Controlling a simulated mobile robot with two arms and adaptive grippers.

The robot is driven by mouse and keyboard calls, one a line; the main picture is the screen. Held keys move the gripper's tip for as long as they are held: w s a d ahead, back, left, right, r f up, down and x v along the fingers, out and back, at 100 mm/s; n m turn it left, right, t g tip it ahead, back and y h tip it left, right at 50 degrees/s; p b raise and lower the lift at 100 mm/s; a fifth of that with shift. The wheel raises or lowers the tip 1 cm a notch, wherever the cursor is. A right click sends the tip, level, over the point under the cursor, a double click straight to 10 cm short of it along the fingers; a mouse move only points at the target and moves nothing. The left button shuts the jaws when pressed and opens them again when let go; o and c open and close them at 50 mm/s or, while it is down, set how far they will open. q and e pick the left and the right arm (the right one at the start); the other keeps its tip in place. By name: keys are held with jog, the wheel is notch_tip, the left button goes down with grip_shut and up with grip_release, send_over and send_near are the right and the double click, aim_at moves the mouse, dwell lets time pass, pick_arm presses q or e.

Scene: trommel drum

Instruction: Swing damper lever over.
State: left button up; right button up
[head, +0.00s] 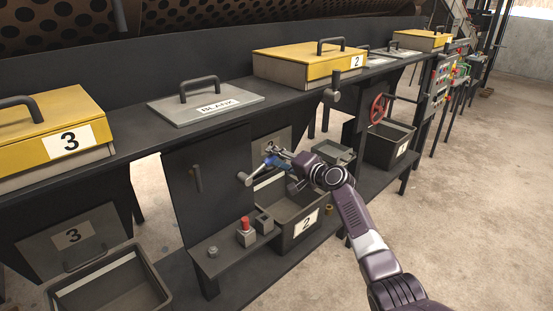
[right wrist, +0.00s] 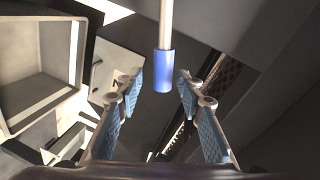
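The damper lever (right wrist: 165,68) shows in the right wrist view as a pale metal rod with a blue grip at its end, coming down from the top. My right gripper (right wrist: 159,80) is open, with a blue-padded finger on either side of that grip. Gaps show on both sides, and I cannot tell how deep the grip sits between the fingers. In the head view my right gripper (head: 273,159) is in front of the dark machine, above bin 2. There its blue pads and the lever's grip cannot be told apart. My left gripper is not in view.
Bin 2 (head: 299,240) stands below my right gripper. A small shelf (head: 222,262) with a red button box (head: 246,232) is at its left. A grey knobbed handle (head: 243,178) is close left. Yellow lids (head: 310,66) line the ledge above. The floor at right is clear.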

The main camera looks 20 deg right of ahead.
jog(key=shift+s, duration=0.1)
jog(key=v, duration=1.2)
jog(key=shift+f, duration=0.15)
dwell(0.4)
jog(key=s+f+n+g+h, duration=0.1)
jog(key=s+f+g+h, duration=0.2)
jog(key=f, duration=1.4)
jog(key=s+f+n+g, duration=0.15)
jog(key=s+f, duration=0.45)
jog(key=f, duration=1)
jog(key=s+a+f+n+g+h, duration=0.1)
jog(key=s+a+f+g, duration=0.1)
jog(key=s+f, duration=0.7)
jog(key=s+a+f+n+g, duration=0.2)
jog(key=s+f+g, duration=0.1)
jog(key=s+f, duration=0.65)
jog(key=s+a+f+n+g, duration=0.1)
jog(key=s+f, duration=0.4)
jog(key=s, duration=0.6)
jog(key=s+a+f+n+g, duration=0.2)
jog(key=s+a+f+n, duration=0.2)
jog(key=s, duration=0.7)
jog(key=s+a+f+n+g, duration=0.1)
jog(key=s+a+f+n, duration=0.2)
jog(key=s, duration=0.9)
notch_tip(320, 180, down, 4)
jog(key=shift+a+r+g, duration=0.2)
jog(key=shift+a+g, duration=0.15)
jog(key=shift+a, duration=0.25)
